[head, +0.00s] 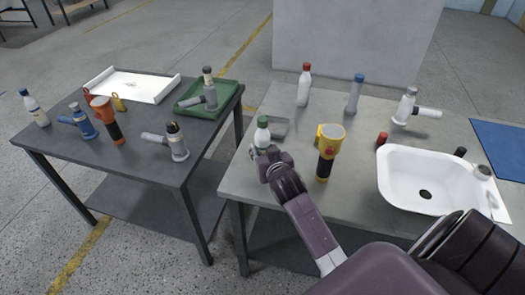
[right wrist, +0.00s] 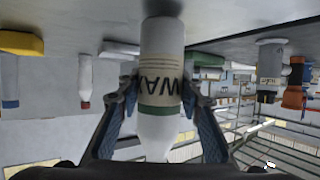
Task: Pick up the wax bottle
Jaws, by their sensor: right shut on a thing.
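The wax bottle (head: 263,132) is white with a green cap and stands near the left edge of the right table in the head view. Its lower part is hidden behind my right gripper (head: 265,156). In the right wrist view, which looks upside down, the bottle (right wrist: 161,60) shows a beige label reading WAX and a green band. The two fingers of my right gripper are closed on either side of it. The bottle looks upright; I cannot tell whether its base touches the table. My left gripper is not in view.
The left table (head: 150,180) is cluttered.

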